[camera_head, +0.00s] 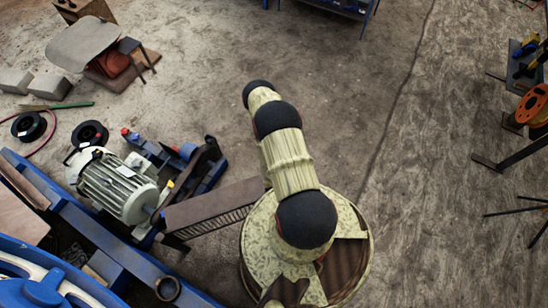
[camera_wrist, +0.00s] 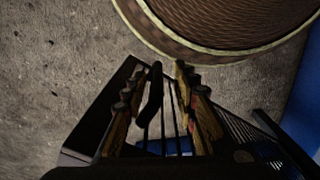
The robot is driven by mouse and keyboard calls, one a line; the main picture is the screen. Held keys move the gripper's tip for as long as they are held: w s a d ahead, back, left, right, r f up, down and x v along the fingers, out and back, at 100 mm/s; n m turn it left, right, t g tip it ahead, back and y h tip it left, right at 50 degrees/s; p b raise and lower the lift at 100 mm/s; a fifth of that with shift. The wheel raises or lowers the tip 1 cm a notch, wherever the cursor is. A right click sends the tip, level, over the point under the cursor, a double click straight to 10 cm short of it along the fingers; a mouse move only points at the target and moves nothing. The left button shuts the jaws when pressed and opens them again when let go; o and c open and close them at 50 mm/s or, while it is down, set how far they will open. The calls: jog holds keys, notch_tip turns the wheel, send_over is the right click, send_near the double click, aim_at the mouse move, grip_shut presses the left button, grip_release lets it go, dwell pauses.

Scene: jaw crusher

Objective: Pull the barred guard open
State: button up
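The barred guard (camera_head: 212,208) is a long dark brown cover with a row of bars along its lower side. In the head view it runs from beside the grey motor to the edge of my round base. In the wrist view its thin dark bars (camera_wrist: 172,128) show between and beyond my fingers. My gripper (camera_wrist: 160,70) is open, its two fingers apart. A thick dark curved bar, seemingly a handle (camera_wrist: 151,95), lies between the fingers, nearer the left one. A gap shows on its right; contact on the left cannot be told. My gripper is not discernible in the head view.
The grey motor (camera_head: 117,186) and blue frame (camera_head: 110,245) stand left of the guard. Cable spools (camera_head: 90,134) and blocks (camera_head: 50,87) lie at the upper left. A rack with an orange reel (camera_head: 533,106) stands at the right.

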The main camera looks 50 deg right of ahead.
notch_tip(320, 180, up, 12)
dwell(0.6)
jog(key=shift+c, duration=0.4)
